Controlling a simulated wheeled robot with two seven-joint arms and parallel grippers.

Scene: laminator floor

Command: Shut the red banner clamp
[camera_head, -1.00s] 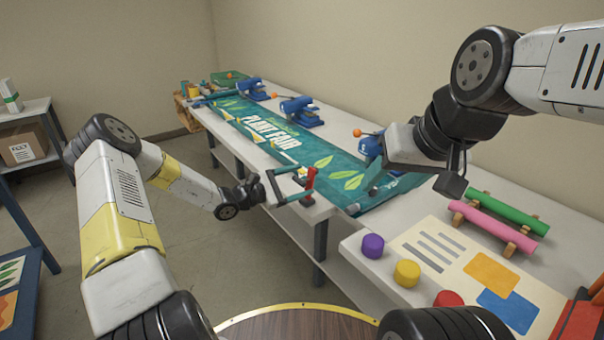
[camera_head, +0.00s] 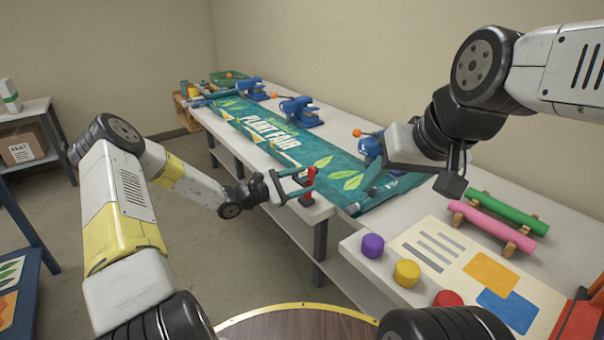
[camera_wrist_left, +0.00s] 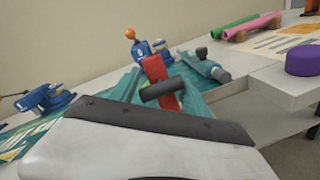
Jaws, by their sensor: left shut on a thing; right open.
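The red banner clamp (camera_head: 308,187) stands at the near front edge of the long table, beside the green banner (camera_head: 262,131). In the left wrist view, its red arm (camera_wrist_left: 155,69) stands up with a dark crosswise grip (camera_wrist_left: 161,89). My left gripper (camera_head: 301,184) reaches the clamp from the left. Its teal fingers (camera_wrist_left: 160,92) are on either side of the grip and shut on it. The clamp's base is largely hidden. My right gripper (camera_head: 384,178) is open, pointing down above the banner's near end, with nothing seen in it.
Blue clamps (camera_head: 300,110) with orange knobs line the table's back side. Green (camera_head: 508,211) and pink (camera_head: 497,227) rolls lie on supports at right. Purple (camera_head: 372,246), yellow and red round pieces stand on the nearer table. Open floor lies left of the long table.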

